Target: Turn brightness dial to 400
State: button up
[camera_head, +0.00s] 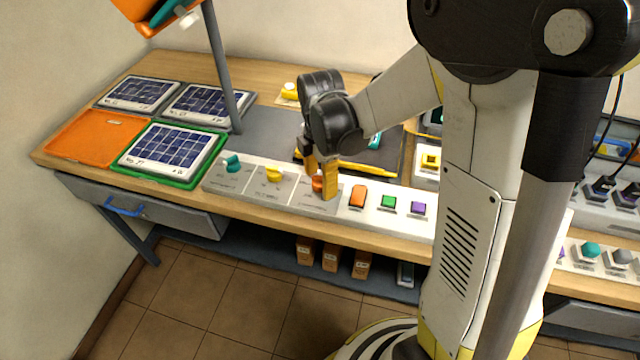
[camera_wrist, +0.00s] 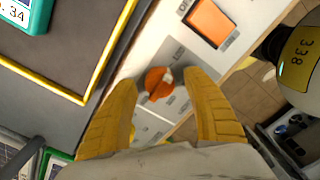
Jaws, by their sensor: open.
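A white control panel on the bench's front edge carries a teal dial (camera_head: 232,163), a yellow dial (camera_head: 273,174) and an orange dial (camera_head: 318,183). In the wrist view the orange dial (camera_wrist: 158,84) lies between and just beyond the two yellow fingers. My gripper (camera_head: 322,180) points down over the orange dial, with its fingers open on either side. The wrist view shows my gripper (camera_wrist: 166,108) apart from the dial. The labels are too small to read, so I cannot tell which dial is brightness.
Right of the dials are an orange switch (camera_head: 357,196), a green button (camera_head: 388,202) and a purple button (camera_head: 418,208). Solar panels (camera_head: 168,146) and an orange tray (camera_head: 90,138) lie on the left. A grey lamp post (camera_head: 222,70) rises behind the dials. A yellow-edged dark mat (camera_head: 365,169) lies behind my gripper.

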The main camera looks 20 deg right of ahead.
jog(key=shift+f, duration=0.1)
jog(key=c, duration=1.2)
